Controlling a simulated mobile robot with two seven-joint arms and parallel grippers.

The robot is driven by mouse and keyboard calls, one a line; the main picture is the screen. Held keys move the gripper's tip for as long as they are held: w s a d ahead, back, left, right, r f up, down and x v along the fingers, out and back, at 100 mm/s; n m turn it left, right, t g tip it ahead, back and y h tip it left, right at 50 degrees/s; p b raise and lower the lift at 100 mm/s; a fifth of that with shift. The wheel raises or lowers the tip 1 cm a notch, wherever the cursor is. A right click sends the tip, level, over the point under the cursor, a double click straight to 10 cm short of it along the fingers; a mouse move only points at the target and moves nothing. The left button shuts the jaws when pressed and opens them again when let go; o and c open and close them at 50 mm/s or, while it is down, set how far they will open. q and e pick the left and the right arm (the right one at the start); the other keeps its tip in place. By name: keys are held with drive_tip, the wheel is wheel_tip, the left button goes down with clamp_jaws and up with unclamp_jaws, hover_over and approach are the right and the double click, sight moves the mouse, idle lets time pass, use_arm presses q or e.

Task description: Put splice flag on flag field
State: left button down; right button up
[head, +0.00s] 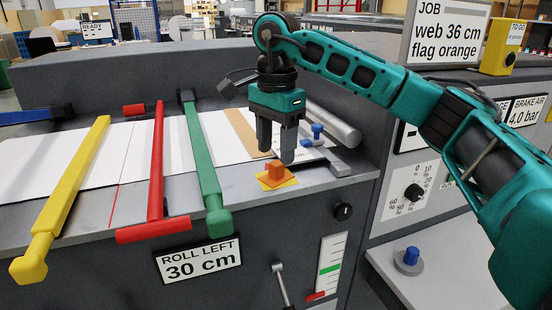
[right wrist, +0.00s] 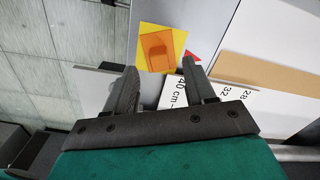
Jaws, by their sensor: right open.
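The orange splice flag (head: 275,170), a flat piece with a raised block grip, lies on a yellow square (head: 290,182) at the right of the grey machine top. Both also show in the right wrist view, the orange flag (right wrist: 157,50) inside the yellow square (right wrist: 147,30). I cannot tell whether the yellow square is the flag field or another flag. My right gripper (head: 277,155) points down just above and behind the orange flag in the head view. Its fingers are apart with nothing between them. My left gripper is not in view.
Yellow (head: 75,180), red (head: 156,165) and green (head: 203,160) bars cross the white web left of the flag. A blue knob (head: 317,131) and grey roller (head: 333,125) lie behind it. The sign (head: 447,30) reads web 36 cm, flag orange.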

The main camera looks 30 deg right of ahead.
sight(277, 163)
wheel_tip(277, 163, up, 8)
drive_tip(key=p, duration=0.1)
drive_tip(key=shift+p, duration=0.4)
drive_tip(key=shift+s+f, duration=0.1)
